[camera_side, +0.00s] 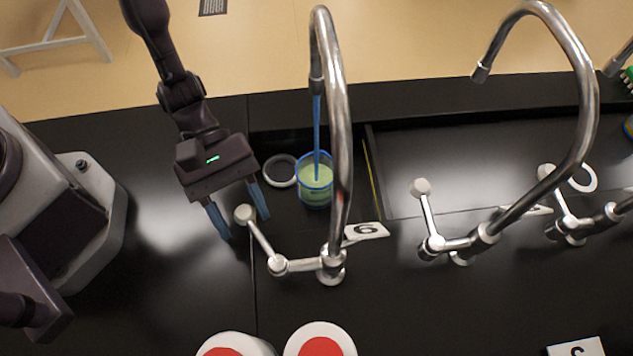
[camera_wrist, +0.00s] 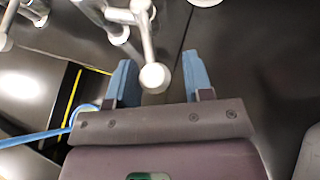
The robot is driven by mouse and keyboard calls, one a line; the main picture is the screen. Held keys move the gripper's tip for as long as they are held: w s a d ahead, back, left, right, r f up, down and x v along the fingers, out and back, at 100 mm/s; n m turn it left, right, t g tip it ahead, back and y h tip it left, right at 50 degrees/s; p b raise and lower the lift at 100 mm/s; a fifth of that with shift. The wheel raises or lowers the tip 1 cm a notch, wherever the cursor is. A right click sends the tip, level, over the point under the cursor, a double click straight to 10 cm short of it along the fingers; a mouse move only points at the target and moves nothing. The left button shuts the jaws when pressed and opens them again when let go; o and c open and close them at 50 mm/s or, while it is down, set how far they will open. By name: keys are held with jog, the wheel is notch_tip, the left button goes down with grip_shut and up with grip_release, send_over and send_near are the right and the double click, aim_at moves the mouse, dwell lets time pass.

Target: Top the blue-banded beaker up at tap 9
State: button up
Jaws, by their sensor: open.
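The blue-banded beaker (camera_side: 315,190) stands upright under the spout of the nearest tap (camera_side: 338,150) and holds pale green liquid. A thin blue stream (camera_side: 317,130) runs from the spout into it; the stream also shows in the wrist view (camera_wrist: 35,138). The tap's number plate (camera_side: 366,231) looks like a 6, or a 9 seen upside down. My gripper (camera_side: 238,215) is open, left of the beaker, with its fingers either side of the tap lever's round knob (camera_side: 244,214). The knob also shows between the fingers in the wrist view (camera_wrist: 155,77). Contact with it is unclear.
A pale ring (camera_side: 281,170) lies just left of the beaker. More taps (camera_side: 575,100) with levers stand to the right, another white ring (camera_side: 582,178) near them. Two white round things with red tops (camera_side: 320,345) stand at the front edge. A yellow strip (camera_side: 374,180) lies right of the beaker.

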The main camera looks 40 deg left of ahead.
jog(key=shift+w, duration=0.1)
jog(key=shift+w+d, duration=0.3)
jog(key=shift+w, duration=0.35)
jog(key=shift+w+d, duration=0.3)
jog(key=shift+w, duration=0.35)
dwell(0.6)
jog(key=w+v, duration=0.1)
jog(key=v, duration=0.6)
jog(key=shift+d, duration=0.3)
dwell(0.4)
dwell(0.4)
